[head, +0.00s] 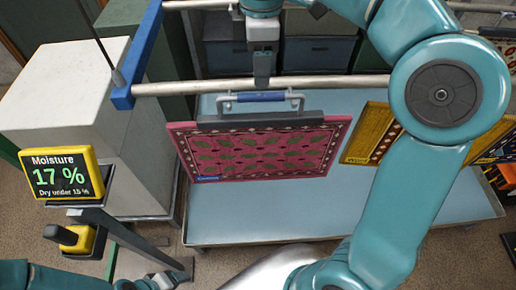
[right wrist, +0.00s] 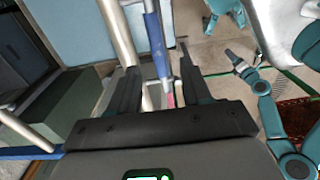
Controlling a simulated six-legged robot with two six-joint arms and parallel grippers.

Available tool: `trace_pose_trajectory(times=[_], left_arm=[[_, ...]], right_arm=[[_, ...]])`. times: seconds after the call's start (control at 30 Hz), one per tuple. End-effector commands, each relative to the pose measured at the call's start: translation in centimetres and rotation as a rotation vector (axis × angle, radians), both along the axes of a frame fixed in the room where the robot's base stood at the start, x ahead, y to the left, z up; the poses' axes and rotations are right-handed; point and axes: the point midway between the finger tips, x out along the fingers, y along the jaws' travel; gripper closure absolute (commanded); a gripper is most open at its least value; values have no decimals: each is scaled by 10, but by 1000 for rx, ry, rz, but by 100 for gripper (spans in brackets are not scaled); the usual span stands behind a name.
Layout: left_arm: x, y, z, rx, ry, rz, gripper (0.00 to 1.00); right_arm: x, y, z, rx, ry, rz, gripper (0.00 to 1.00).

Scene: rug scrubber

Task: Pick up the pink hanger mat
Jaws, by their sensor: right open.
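The pink hanger mat (head: 262,150) hangs below the front rail, with a dark clamp bar along its top and a hanger handle with a blue grip (head: 260,97). My right gripper (head: 262,82) is just above this handle, pointing down. In the right wrist view, my right gripper (right wrist: 157,85) is open, and the blue grip (right wrist: 154,45) shows between and beyond its fingers. I cannot tell whether they touch it. My left gripper (head: 168,279) is low at the bottom left, small and partly cut off; its jaws are unclear.
A metal rail (head: 330,86) runs across, close to the hanger. A yellow mat (head: 370,135) hangs at right. A pale blue tray (head: 320,215) lies below. A moisture display (head: 62,174) reads 17 %, "Dry under 15 %". A white cabinet (head: 60,95) stands left.

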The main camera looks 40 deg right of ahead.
Motion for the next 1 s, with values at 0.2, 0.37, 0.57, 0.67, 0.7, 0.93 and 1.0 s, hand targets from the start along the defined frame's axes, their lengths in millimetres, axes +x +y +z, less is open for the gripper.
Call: trace_pose_trajectory(times=[0.2, 0.37, 0.57, 0.67, 0.7, 0.93, 1.0], left_arm=[[0, 0, -5, 0, 1, -1, 30], [0, 0, -3, 0, 0, 0, 30], [0, 0, 0, 0, 0, -1, 30], [0, 0, 0, 0, 0, -1, 30], [0, 0, 0, 0, 0, -1, 30], [0, 0, -1, 0, 0, -1, 30], [0, 0, -1, 0, 0, -1, 30]], right_arm=[[0, 1, -34, 0, 2, 0, 52], [2, 0, -45, 0, 4, 0, 52], [6, -1, -78, -1, 4, 0, 52], [7, -1, -87, 0, 2, 0, 52], [7, -1, -89, 1, 1, 0, 52], [7, -1, -89, 1, 1, 0, 58], [7, -1, -89, 1, 1, 0, 81]])
